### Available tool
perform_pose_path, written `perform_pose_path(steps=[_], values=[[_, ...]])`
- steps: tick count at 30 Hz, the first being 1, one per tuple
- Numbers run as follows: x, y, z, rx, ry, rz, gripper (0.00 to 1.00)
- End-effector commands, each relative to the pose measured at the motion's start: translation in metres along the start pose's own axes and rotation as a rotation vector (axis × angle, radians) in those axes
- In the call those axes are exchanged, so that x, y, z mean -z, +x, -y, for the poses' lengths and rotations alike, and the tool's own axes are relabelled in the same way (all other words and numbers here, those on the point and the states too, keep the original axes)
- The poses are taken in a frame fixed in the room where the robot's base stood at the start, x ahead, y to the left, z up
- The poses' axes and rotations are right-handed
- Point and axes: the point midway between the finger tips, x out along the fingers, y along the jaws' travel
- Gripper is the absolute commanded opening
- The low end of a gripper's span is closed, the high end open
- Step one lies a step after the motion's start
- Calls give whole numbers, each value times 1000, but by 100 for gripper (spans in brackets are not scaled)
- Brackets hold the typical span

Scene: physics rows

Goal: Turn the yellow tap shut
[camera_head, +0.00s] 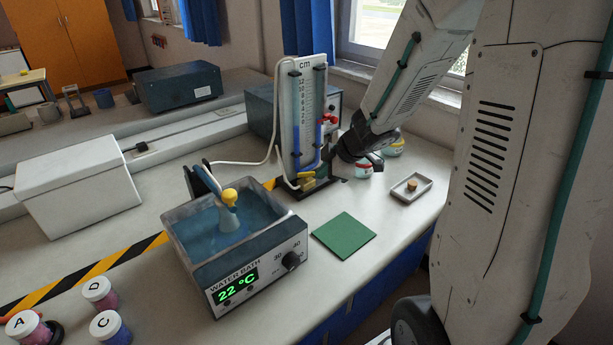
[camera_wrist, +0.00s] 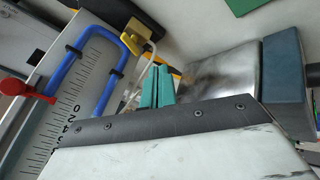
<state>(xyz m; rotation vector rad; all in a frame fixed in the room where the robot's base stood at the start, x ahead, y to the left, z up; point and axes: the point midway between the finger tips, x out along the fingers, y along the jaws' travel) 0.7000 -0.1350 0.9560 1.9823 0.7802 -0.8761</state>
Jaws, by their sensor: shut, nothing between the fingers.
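The yellow tap (camera_head: 307,173) sits low on the front of a manometer board (camera_head: 289,120) with a cm scale and a blue tube. In the wrist view the yellow tap (camera_wrist: 137,33) shows at the top, near the end of the blue tube. My gripper (camera_wrist: 158,82) shows there as two green fingertips close together, shut and empty. The fingertips appear below the tap in that picture, apart from it. In the head view my wrist is just right of the board, and my fingertips are hard to make out.
A red tap (camera_head: 329,119) is higher on the board. A water bath (camera_head: 245,270) stands in front, reading 22 °C. A green mat (camera_head: 343,236) and a small tray (camera_head: 410,188) lie to the right. Lidded jars (camera_head: 393,148) stand behind my wrist.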

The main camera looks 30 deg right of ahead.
Motion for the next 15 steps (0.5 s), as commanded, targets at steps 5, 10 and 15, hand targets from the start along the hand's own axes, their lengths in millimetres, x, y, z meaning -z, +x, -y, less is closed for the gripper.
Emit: perform_pose_path(steps=[5, 10, 15], values=[[0, 34, 2, 6, 3, 1, 0], [-1, 68, 2, 5, 3, 2, 0], [-1, 92, -10, -2, 1, 3, 0]])
